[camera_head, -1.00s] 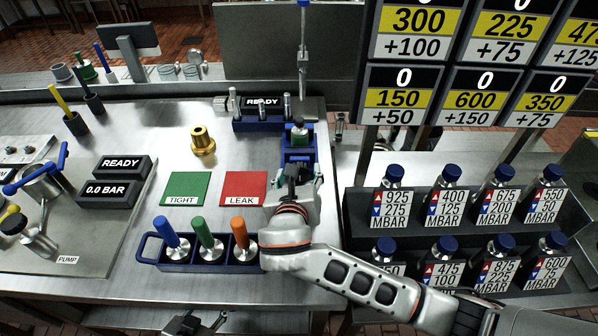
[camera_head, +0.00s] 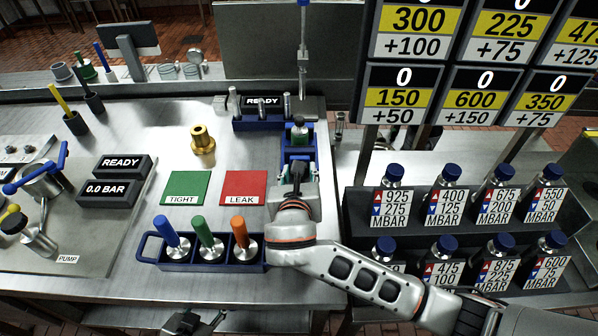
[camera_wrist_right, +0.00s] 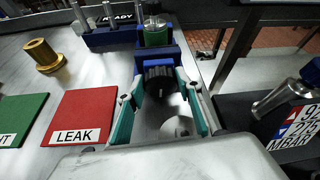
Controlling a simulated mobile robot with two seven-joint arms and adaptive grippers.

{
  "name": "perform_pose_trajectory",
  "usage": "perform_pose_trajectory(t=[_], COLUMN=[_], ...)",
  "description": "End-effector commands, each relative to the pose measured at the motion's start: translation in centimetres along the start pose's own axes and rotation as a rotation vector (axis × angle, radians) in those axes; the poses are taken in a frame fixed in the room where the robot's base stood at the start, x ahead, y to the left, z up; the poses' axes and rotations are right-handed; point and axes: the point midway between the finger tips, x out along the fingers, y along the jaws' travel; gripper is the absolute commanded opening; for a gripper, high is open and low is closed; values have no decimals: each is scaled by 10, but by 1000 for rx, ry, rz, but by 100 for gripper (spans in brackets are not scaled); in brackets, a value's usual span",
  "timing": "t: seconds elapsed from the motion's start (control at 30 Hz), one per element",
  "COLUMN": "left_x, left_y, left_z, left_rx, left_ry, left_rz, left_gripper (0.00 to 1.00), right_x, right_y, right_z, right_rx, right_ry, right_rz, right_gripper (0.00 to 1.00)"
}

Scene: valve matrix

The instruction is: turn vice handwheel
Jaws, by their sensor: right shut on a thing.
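The blue vice (camera_head: 299,142) stands at the right edge of the steel bench; it also shows in the right wrist view (camera_wrist_right: 172,53). A small part with a green band (camera_wrist_right: 156,33) sits upright in it. The black ribbed handwheel (camera_wrist_right: 160,78) is on the vice's near side. My right gripper (camera_wrist_right: 160,92) is shut on the handwheel, its teal-padded fingers on either side of it. In the head view the right gripper (camera_head: 297,182) hides part of the handwheel. My left gripper (camera_head: 192,322) shows only partly at the bottom edge.
Green TIGHT (camera_head: 187,188) and red LEAK (camera_head: 243,187) pads lie left of the vice, with a brass fitting (camera_head: 202,140) behind. A blue rack (camera_head: 180,262) of coloured-handled tools stands in front. A bottle shelf (camera_head: 350,215) is at right.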

Motion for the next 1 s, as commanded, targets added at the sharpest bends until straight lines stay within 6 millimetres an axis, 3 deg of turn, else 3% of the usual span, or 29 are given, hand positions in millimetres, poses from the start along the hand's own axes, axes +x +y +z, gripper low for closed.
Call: perform_pose_trajectory(t=[0.6, 1.0], left_x=[-1, 1], left_y=[2, 4], left_z=[1, -3], left_rx=[-5, -12], left_ry=[-2, 4], left_rz=[2, 1], left_gripper=[40, 40], right_x=[0, 1], right_y=[-5, -6], right_z=[-1, 0], right_rx=[394, 502], right_ry=[-1, -2], right_rz=[162, 207], right_gripper=[14, 14])
